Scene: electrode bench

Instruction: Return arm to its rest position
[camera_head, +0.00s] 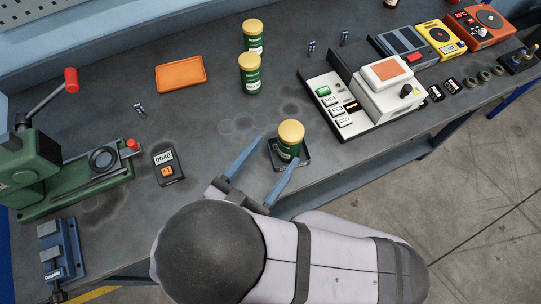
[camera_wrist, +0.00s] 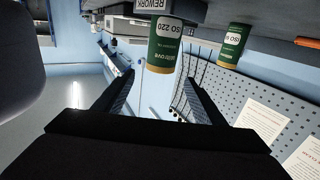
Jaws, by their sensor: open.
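My gripper (camera_head: 262,165) is open, with its two blue fingers spread near the front edge of the bench. A green can with a yellow lid (camera_head: 290,140) stands upright on a small dark square base (camera_head: 304,161) just beyond the fingertips. In the wrist view my gripper (camera_wrist: 152,90) is open and empty in the lower half. A green can with an "ISO 220" label (camera_wrist: 163,48) shows above and between the fingers there, and the picture is turned over. I cannot tell whether the fingers touch the can on the base. My arm fills the bottom middle of the head view.
Two more green cans (camera_head: 253,36) (camera_head: 249,80) stand farther back. An orange tray (camera_head: 181,74) lies back left. A green press (camera_head: 60,170), a small meter (camera_head: 167,165) and a blue vise (camera_head: 61,250) are left. A white machine (camera_head: 380,88) stands right.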

